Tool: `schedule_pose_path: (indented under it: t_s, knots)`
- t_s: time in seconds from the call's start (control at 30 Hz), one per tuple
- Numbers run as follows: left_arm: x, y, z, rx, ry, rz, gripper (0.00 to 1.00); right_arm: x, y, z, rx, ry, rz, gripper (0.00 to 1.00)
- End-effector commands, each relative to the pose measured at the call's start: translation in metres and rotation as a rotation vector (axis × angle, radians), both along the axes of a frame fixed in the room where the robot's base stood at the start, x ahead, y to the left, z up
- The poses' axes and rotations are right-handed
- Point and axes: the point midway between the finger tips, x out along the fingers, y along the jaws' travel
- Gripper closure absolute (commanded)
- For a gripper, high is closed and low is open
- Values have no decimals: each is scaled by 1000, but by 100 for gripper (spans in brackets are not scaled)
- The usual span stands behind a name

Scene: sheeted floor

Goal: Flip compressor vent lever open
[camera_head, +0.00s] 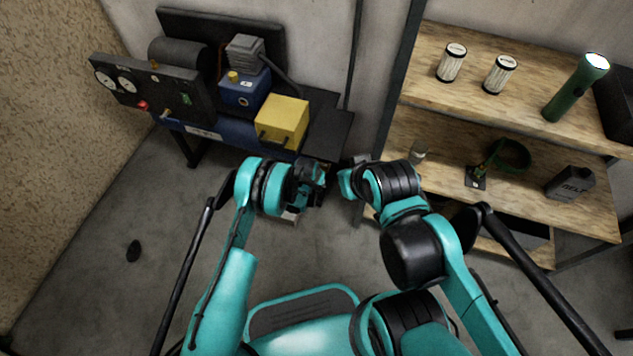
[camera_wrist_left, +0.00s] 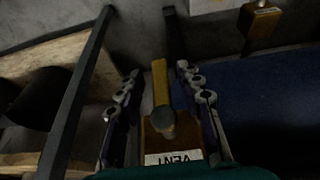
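The compressor (camera_head: 205,132) stands at the back left in the head view, with gauges, a blue tank and a yellow box. In the left wrist view, the vent lever (camera_wrist_left: 160,85) is a yellow-brown bar with a round pivot, above a brown block bearing a VENT label (camera_wrist_left: 175,158). My left gripper (camera_wrist_left: 157,85) is open, with one finger on each side of the lever and visible gaps between. In the head view my left gripper (camera_head: 313,183) is by the compressor's right end and hides the lever. My right gripper (camera_head: 352,174) is just right of it; its fingers are unclear.
A wooden shelf unit (camera_head: 505,130) stands at the right, with canisters, a green flashlight (camera_head: 577,88) and a dark jug (camera_head: 570,184). Another brown block with a light label (camera_wrist_left: 262,18) shows at the top right of the wrist view. The floor (camera_head: 120,215) at left is mostly clear.

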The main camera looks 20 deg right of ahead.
Motion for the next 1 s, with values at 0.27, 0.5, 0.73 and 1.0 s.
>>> schedule_pose_path:
  t_s: [0.27,0.5,0.73,1.0]
  knots:
    - [-5,4,16,1,-1,0,64,0,0,0,0,0,0,100]
    - [-21,15,61,0,0,0,64,0,0,0,0,0,0,100]
    - [-33,24,98,0,0,0,64,0,0,0,0,0,0,100]
    - [-37,27,111,0,0,0,64,0,0,0,0,0,0,100]
